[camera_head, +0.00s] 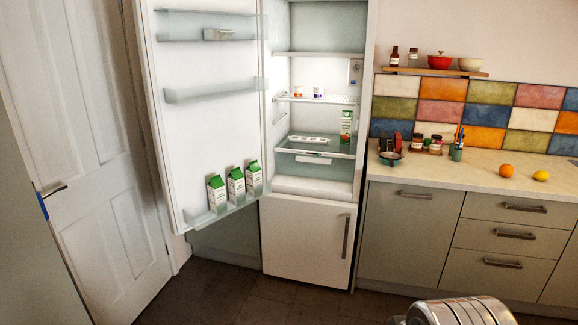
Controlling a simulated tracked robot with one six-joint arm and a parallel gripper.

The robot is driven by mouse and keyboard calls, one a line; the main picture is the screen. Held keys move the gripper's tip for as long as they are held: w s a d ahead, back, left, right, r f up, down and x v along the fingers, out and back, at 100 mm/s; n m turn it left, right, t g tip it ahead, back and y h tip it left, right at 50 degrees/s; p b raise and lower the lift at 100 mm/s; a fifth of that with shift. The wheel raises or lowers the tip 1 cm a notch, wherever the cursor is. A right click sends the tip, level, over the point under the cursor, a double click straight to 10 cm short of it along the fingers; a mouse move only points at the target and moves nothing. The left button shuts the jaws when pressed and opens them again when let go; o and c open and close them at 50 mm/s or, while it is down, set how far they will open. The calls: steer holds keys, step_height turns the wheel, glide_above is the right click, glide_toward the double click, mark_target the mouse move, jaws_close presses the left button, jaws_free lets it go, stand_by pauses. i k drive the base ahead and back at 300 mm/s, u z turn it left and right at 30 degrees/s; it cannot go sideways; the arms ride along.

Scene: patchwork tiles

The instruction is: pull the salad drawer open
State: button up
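The fridge (367,100) stands with its upper door (205,120) swung wide open to the left. The salad drawer (330,170) is a clear greenish bin low inside the fridge, under the lowest glass shelf. A pale handle strip (313,160) shows at its upper front. The drawer looks pushed in, though its edges are hard to make out. My gripper is not in view; only a rounded metallic part, apparently of my arm, shows at the bottom right, well away from the fridge.
Several green-topped cartons (237,186) stand in the open door's bottom rack. Another carton (346,124) stands on the shelf above the drawer. The lower fridge door (305,240) is shut. A counter (460,170) stands to the right. The floor (230,300) before the fridge looks clear.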

mark_target(314, 160)
steer(key=u, duration=0.2)
steer(key=i, duration=1.6)
steer(key=u, duration=0.25)
steer(key=i, duration=1.75)
steer(key=u, duration=0.15)
